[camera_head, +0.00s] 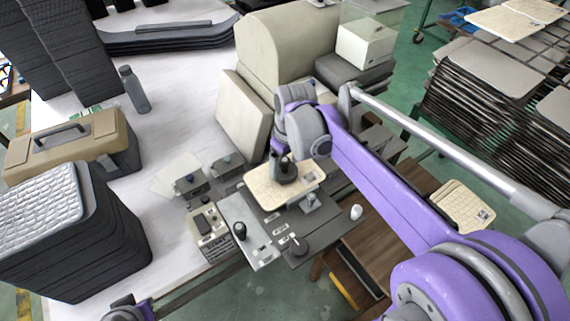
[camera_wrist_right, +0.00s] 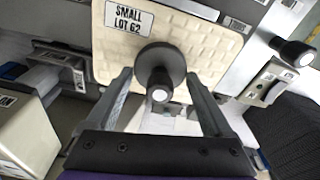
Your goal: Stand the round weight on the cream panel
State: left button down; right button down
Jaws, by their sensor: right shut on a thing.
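The cream panel (camera_head: 257,190) is a pale slab with a grid texture. It lies above grey work plates near the middle of the head view. In the right wrist view the panel (camera_wrist_right: 215,50) carries a label reading SMALL LOT 62. The round weight (camera_head: 284,173) is a dark disc with a stem, seen over the panel. In the right wrist view the weight (camera_wrist_right: 147,60) sits between the two fingers. My right gripper (camera_wrist_right: 160,82) is shut on it. Whether its base touches the panel cannot be told.
Grey plates (camera_head: 325,232) with dark knobs and a white-topped piece (camera_head: 356,212) lie close in front of the panel. A large cream block (camera_head: 290,45) stands behind. A toolbox (camera_head: 62,148) and a dark stack (camera_head: 75,255) stand left.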

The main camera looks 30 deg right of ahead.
aim_at(289, 173)
jog(key=shift+f, duration=0.2)
jog(key=shift+f, duration=0.2)
grip_release()
jog(key=shift+r, duration=0.2)
notch_tip(289, 173, up, 12)
jog(key=s, duration=0.1)
jog(key=shift+s+d+p, duration=0.15)
jog(key=shift+s+p, duration=0.1)
jog(key=shift+p, duration=0.2)
jog(key=shift+f, duration=0.1)
